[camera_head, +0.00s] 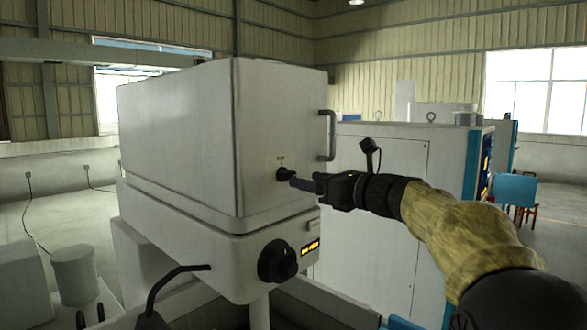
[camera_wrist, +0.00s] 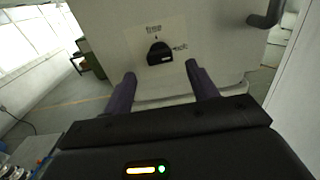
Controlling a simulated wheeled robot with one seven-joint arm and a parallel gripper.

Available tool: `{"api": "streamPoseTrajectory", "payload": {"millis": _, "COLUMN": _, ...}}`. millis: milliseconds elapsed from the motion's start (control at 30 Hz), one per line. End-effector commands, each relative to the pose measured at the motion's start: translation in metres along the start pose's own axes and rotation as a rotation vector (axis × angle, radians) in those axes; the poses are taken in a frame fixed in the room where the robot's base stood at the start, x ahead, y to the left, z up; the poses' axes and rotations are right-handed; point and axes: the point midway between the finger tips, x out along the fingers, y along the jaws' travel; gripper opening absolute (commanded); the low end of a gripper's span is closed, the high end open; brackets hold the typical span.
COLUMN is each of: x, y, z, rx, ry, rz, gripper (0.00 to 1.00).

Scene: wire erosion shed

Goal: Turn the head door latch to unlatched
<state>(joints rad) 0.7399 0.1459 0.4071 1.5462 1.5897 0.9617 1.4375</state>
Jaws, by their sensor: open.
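The head door latch is a small black knob (camera_head: 282,174) on the front face of the white head door (camera_head: 270,130). In the wrist view the latch (camera_wrist: 159,54) shows as a black knob on a pale label plate, with small writing above it and to its right. My gripper (camera_head: 291,180) points at the latch from the right. In the wrist view my gripper (camera_wrist: 158,80) is open, its two purple fingers apart, with the latch beyond and between the tips. Whether a fingertip touches the latch I cannot tell.
A door handle (camera_head: 332,136) stands out at the door's right edge. A grey cabinet (camera_head: 375,190) stands behind my arm. A blue chair (camera_head: 516,192) is far right.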

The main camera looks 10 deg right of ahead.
Motion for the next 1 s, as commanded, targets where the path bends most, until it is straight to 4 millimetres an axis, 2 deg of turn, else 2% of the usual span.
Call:
{"api": "streamPoseTrajectory", "payload": {"millis": 100, "x": 0.022, "y": 0.000, "z": 0.004, "rx": 0.003, "ry": 0.000, "rz": 0.004, "gripper": 0.58}}
{"api": "streamPoseTrajectory", "payload": {"millis": 300, "x": 0.050, "y": 0.001, "z": 0.002, "rx": 0.002, "ry": 0.000, "rz": 0.004, "gripper": 0.58}}
{"api": "streamPoseTrajectory", "payload": {"millis": 433, "x": 0.058, "y": 0.003, "z": 0.001, "rx": 0.000, "ry": 0.000, "rz": 0.006, "gripper": 0.58}}
{"api": "streamPoseTrajectory", "payload": {"millis": 667, "x": 0.058, "y": 0.003, "z": 0.000, "rx": 0.000, "ry": 0.000, "rz": 0.005, "gripper": 0.58}}
{"api": "streamPoseTrajectory", "payload": {"millis": 767, "x": 0.057, "y": 0.001, "z": 0.000, "rx": 0.000, "ry": 0.000, "rz": 0.002, "gripper": 0.42}}
{"api": "streamPoseTrajectory", "payload": {"millis": 900, "x": 0.056, "y": 0.000, "z": 0.000, "rx": 0.000, "ry": 0.000, "rz": 0.000, "gripper": 0.15}}
{"api": "streamPoseTrajectory", "payload": {"millis": 1000, "x": 0.055, "y": -0.001, "z": 0.000, "rx": 0.000, "ry": 0.000, "rz": -0.001, "gripper": 0.14}}
